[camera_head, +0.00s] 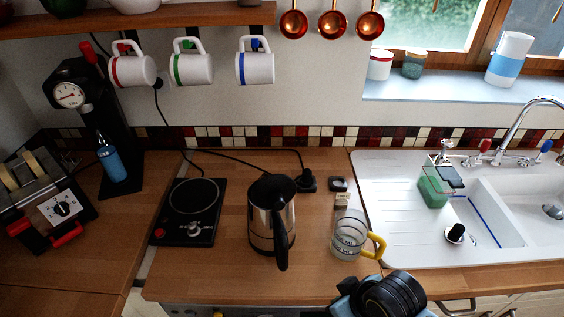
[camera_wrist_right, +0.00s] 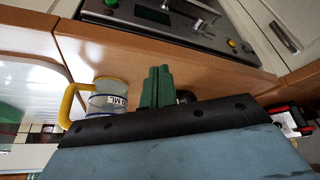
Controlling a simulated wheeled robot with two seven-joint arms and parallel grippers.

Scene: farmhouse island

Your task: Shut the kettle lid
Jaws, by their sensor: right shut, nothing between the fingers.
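The kettle (camera_head: 262,224) stands upright on the wooden counter in the head view, steel-sided with a black handle (camera_head: 282,245) toward me. Its black lid (camera_head: 271,187) shows at the top and looks down on the rim; I cannot tell whether it is fully closed. My right arm's wrist shows at the bottom of the head view, right of the kettle and apart from it. In the right wrist view my right gripper (camera_wrist_right: 157,84) has its green fingers together, holding nothing. A small dark thing beside them is mostly hidden. My left gripper is not in view.
A glass measuring jug (camera_head: 347,236) with a yellow handle stands right of the kettle, near my right arm. A black hotplate (camera_head: 189,214) is left of the kettle. The sink (camera_head: 400,215) lies to the right. Mugs (camera_head: 193,69) hang above the counter.

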